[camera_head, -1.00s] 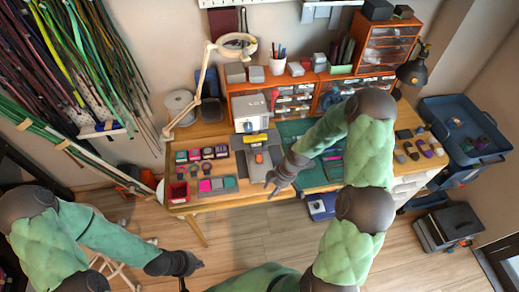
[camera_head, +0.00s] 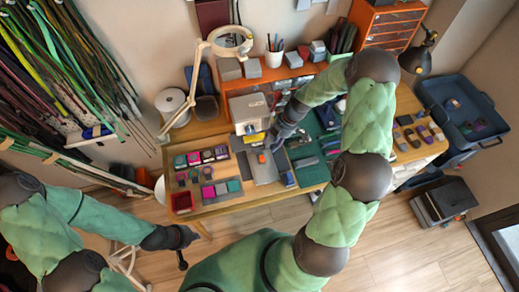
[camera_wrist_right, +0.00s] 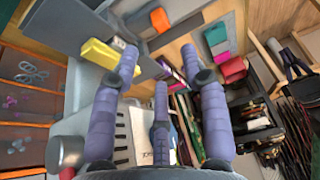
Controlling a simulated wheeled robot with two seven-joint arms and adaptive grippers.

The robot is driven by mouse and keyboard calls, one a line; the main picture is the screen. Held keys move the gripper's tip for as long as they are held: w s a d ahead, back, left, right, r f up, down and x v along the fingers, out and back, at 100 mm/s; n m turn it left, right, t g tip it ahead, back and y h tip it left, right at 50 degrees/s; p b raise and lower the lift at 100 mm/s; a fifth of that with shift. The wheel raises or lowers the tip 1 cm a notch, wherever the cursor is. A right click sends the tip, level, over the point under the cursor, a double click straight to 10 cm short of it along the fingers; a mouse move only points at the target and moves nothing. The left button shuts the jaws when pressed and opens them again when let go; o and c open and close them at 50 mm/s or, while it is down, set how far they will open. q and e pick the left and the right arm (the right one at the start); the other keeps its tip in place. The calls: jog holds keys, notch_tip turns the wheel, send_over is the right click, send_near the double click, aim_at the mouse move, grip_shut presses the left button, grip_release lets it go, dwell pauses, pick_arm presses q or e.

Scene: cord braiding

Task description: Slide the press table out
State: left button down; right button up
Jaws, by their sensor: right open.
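The grey press (camera_head: 248,108) stands at the middle back of the wooden workbench. A yellow block (camera_head: 254,138) is at its lower front. The grey press table (camera_head: 263,174) lies in front, with a small orange part (camera_head: 261,158) on it. In the right wrist view the yellow block (camera_wrist_right: 102,54) is left of the fingers, and the orange part (camera_wrist_right: 159,19) is at the top. My right gripper (camera_head: 277,139) is open beside the press's right front; contact cannot be told. My left gripper (camera_head: 183,247) hangs low, away from the bench; its fingers are unclear.
Trays of coloured pieces (camera_head: 201,157) and a red box (camera_head: 182,202) lie left of the press table. A green mat (camera_head: 312,172) lies to the right, partly behind my right arm. A lamp (camera_head: 205,75) stands at the back left. Floor in front is clear.

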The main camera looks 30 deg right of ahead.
aim_at(262, 157)
jog(key=x, duration=1)
jog(key=shift+s+a+f, duration=0.15)
